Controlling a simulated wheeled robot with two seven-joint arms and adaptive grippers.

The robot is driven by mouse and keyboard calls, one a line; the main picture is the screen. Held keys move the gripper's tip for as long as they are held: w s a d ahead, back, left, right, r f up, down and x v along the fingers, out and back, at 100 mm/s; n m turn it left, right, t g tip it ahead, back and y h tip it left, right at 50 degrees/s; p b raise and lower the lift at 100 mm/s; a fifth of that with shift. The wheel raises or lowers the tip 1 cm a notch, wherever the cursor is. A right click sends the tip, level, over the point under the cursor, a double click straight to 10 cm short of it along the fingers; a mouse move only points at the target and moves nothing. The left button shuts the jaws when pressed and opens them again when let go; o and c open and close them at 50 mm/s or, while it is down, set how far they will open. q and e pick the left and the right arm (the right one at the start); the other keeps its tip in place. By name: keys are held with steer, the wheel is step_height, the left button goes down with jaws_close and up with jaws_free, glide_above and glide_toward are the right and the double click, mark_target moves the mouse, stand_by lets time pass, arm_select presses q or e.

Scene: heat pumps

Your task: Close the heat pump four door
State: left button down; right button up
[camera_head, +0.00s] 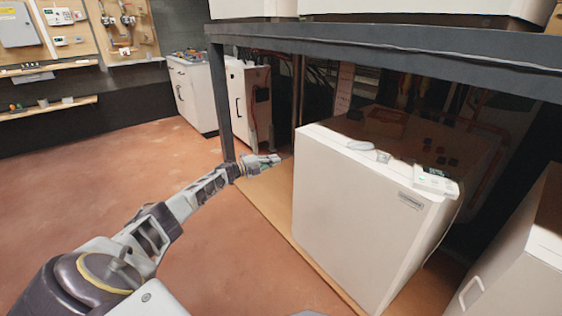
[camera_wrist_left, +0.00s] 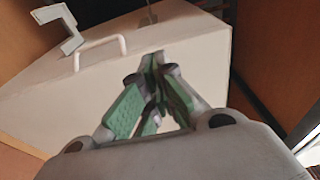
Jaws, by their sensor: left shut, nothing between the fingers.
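A large white heat pump unit (camera_head: 350,215) stands on a wooden board under a dark metal frame. Its broad front face carries a small label. My left gripper (camera_head: 270,160) is beside the frame's post, left of this unit and near its far corner. In the left wrist view its green-padded fingers (camera_wrist_left: 157,65) are shut and empty. Beyond them is a white panel (camera_wrist_left: 200,70) with a white handle (camera_wrist_left: 100,50). No contact between fingers and panel can be made out. I cannot tell which unit is number four. My right gripper is not in view.
The frame's post (camera_head: 225,110) and beam (camera_head: 400,62) stand close around my left arm. A white unit with a handle (camera_head: 470,292) is at the lower right. A white cabinet (camera_head: 248,105) stands behind the post. The reddish floor at left is clear.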

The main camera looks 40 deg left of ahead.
arm_select(q)
steer(key=s+a, duration=0.2)
steer(key=a, duration=0.1)
steer(key=shift+a, duration=0.2)
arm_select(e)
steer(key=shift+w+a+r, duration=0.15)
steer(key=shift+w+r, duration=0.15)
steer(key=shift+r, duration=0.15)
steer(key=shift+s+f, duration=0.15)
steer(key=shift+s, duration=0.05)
